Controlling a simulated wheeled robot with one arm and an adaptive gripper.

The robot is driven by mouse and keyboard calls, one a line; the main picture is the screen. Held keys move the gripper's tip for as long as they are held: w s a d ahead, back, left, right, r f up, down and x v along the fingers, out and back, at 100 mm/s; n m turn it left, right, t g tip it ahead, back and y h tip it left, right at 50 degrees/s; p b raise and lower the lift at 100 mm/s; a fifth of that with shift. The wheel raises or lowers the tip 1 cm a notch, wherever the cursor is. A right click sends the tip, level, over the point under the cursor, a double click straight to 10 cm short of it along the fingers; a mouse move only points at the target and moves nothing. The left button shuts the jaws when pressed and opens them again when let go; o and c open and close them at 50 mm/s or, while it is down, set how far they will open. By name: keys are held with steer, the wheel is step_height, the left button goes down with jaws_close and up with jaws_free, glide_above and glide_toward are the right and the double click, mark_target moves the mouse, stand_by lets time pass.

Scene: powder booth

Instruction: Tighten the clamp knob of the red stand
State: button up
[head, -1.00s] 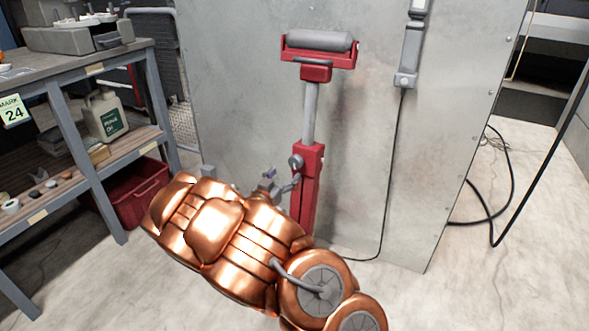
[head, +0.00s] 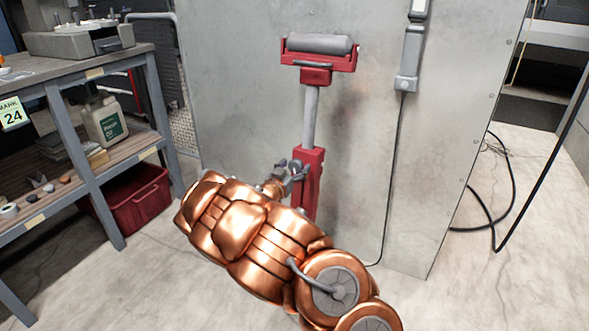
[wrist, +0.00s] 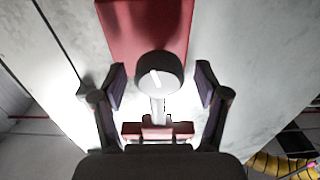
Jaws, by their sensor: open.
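The red stand (head: 308,160) stands upright in front of a grey metal panel, with a grey post and a grey roller (head: 318,44) in a red cradle on top. My gripper (wrist: 160,86) is open, with one dark finger on each side of the knob and a clear gap to both. In the head view my gripper (head: 289,166) is at the knob's height, and the knob is mostly hidden behind it.
A grey shelf unit (head: 150,100) stands at the left with bottles and small parts. A black cable (head: 389,180) hangs down the panel. Yellow ribbed hose (wrist: 275,166) shows at the wrist view's lower right.

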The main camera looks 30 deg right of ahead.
steer(key=c, duration=1.2)
steer(key=shift+o, duration=0.2)
